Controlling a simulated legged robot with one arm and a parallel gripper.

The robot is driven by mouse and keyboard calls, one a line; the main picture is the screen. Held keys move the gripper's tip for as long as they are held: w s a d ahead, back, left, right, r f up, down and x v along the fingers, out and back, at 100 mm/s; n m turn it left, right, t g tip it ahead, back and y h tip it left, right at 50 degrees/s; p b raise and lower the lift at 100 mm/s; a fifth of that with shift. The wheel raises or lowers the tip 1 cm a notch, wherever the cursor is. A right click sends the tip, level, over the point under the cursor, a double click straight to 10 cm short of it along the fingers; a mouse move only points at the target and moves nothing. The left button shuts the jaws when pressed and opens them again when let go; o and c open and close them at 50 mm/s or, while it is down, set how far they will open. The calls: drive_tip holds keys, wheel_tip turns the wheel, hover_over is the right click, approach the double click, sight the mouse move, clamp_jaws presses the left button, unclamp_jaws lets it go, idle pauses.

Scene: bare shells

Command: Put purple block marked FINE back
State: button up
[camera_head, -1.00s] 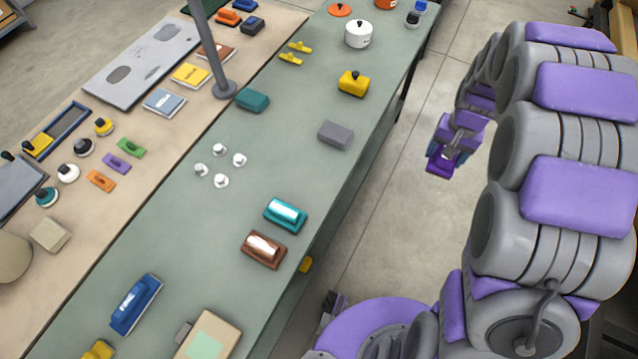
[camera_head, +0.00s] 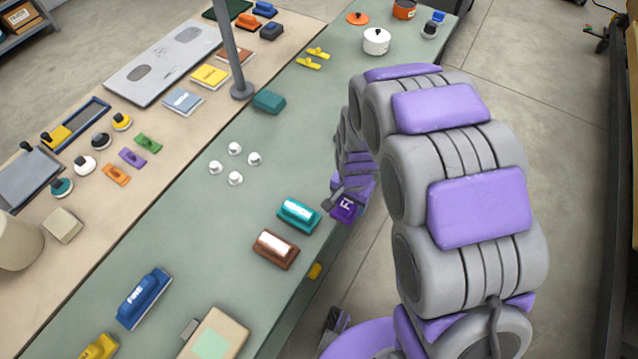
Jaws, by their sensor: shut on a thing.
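My gripper (camera_head: 336,194) is at the right edge of the green bench, partly hidden behind my own arm. It is shut on a purple block (camera_head: 346,208) with white letters, of which "FI" shows. The block hangs tilted beside or over the bench edge; I cannot tell if it touches. To its left on the bench are a teal block with a white top (camera_head: 299,215) and a brown block with a white top (camera_head: 276,249).
A blue block marked FINE (camera_head: 143,297) lies at the front left. Several white pegs (camera_head: 235,163) stand mid-bench. A tan box (camera_head: 215,337) sits in front. Bench surface around the pegs is clear.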

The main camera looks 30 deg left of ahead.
drive_tip(key=b, duration=0.2)
hover_over(319, 188)
drive_tip(key=shift+f, duration=0.55)
wheel_tip(319, 188, down, 4)
drive_tip(key=shift+r+b, duration=0.2)
drive_tip(key=shift+b, duration=0.3)
drive_tip(key=shift+r, duration=0.1)
drive_tip(key=o, duration=1)
wheel_tip(319, 188, up, 12)
drive_tip(key=p, duration=0.2)
